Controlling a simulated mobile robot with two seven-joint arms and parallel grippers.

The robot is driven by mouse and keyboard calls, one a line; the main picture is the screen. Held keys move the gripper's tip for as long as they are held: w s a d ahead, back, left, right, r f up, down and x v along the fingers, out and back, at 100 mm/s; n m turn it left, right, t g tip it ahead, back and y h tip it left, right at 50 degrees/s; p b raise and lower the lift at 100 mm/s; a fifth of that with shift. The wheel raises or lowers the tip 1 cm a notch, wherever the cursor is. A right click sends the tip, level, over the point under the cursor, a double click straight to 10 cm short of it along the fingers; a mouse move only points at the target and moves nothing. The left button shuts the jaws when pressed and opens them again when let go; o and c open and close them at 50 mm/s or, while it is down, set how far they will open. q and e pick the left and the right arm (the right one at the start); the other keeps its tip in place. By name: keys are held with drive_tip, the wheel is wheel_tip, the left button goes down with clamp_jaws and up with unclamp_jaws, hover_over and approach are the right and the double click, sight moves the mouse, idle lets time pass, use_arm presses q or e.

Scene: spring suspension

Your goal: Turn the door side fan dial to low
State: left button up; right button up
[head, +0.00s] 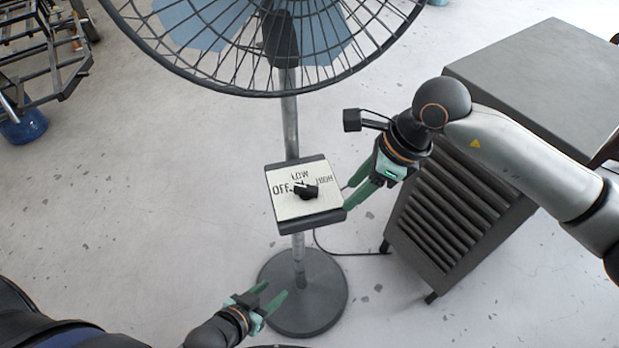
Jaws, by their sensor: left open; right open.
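The fan's control box (304,204) is mounted on the pole of the standing fan, with a pale panel marked OFF, LOW and HIGH from left to right. Its black dial (305,191) sits at the middle of the panel. Its longer end seems to point right, toward HIGH, but I cannot tell the exact setting. My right gripper (358,196) is open just right of the box, with its green fingers close to the box's right edge; I cannot tell whether they touch. My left gripper (272,296) is open and empty, low in front of the fan base, away from the dial.
The fan's caged head (280,50) is above the box, and its round base (318,300) is on the floor below. A grey louvred cabinet (540,85) stands at right, partly behind my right arm. A cable runs on the floor. The floor at left is mostly clear.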

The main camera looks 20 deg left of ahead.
sight(306, 187)
drive_tip(key=a, duration=0.3)
drive_tip(key=a+p, duration=0.1)
drive_tip(key=a, duration=0.3)
drive_tip(key=shift+s+a, duration=0.2)
drive_tip(key=shift+a, duration=0.05)
drive_tip(key=shift+a+f, duration=0.1)
drive_tip(key=shift+a, duration=0.15)
drive_tip(key=shift+a+f, duration=0.1)
drive_tip(key=shift+f, duration=0.35)
clamp_jaws()
